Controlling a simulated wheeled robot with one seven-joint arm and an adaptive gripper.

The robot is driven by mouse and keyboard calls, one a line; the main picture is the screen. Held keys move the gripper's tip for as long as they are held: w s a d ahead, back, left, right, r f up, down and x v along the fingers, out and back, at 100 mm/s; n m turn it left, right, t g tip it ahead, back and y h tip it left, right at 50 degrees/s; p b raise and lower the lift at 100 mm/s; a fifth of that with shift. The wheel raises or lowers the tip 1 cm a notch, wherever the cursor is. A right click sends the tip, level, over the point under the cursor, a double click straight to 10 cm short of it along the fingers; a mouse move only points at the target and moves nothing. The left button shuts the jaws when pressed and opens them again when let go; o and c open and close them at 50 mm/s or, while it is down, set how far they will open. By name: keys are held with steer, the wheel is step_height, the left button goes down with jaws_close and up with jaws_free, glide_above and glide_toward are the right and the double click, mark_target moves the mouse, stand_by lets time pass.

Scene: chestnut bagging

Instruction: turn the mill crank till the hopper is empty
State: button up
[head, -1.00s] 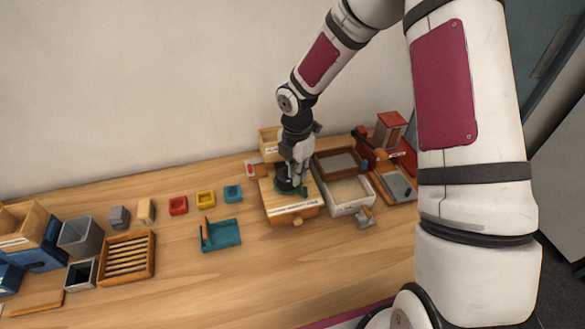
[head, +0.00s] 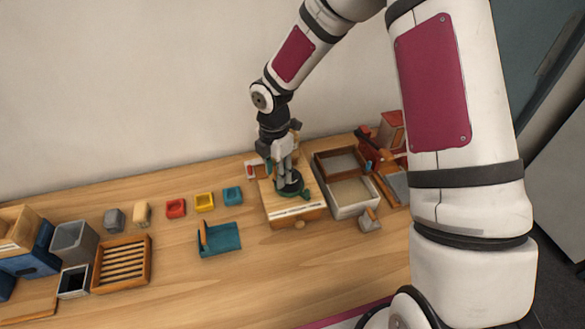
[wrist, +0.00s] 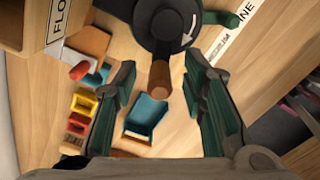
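The mill is a wooden box (head: 308,214) with a small front knob. A dark round hopper (head: 291,185) with green parts is on top. In the wrist view, the dark mill top (wrist: 165,22) bears a white curved arrow, and the crank's brown wooden handle (wrist: 160,78) points toward my gripper. My gripper (wrist: 160,92) is open, a green-padded finger on either side of the handle, with gaps showing at both sides. In the head view my gripper (head: 283,168) is over the mill's back left. The hopper's contents cannot be made out.
Right of the mill stand a sieve-like tray (head: 355,208) and a red machine (head: 393,130). A teal scoop-like holder (head: 220,240) and red, yellow and blue small cups (head: 204,201) lie left. A slatted rack (head: 122,263) is farther left. The front table is clear.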

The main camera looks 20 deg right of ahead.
steer(key=shift+r+p, duration=0.65)
steer(key=shift+r, duration=3.15)
jaws_close()
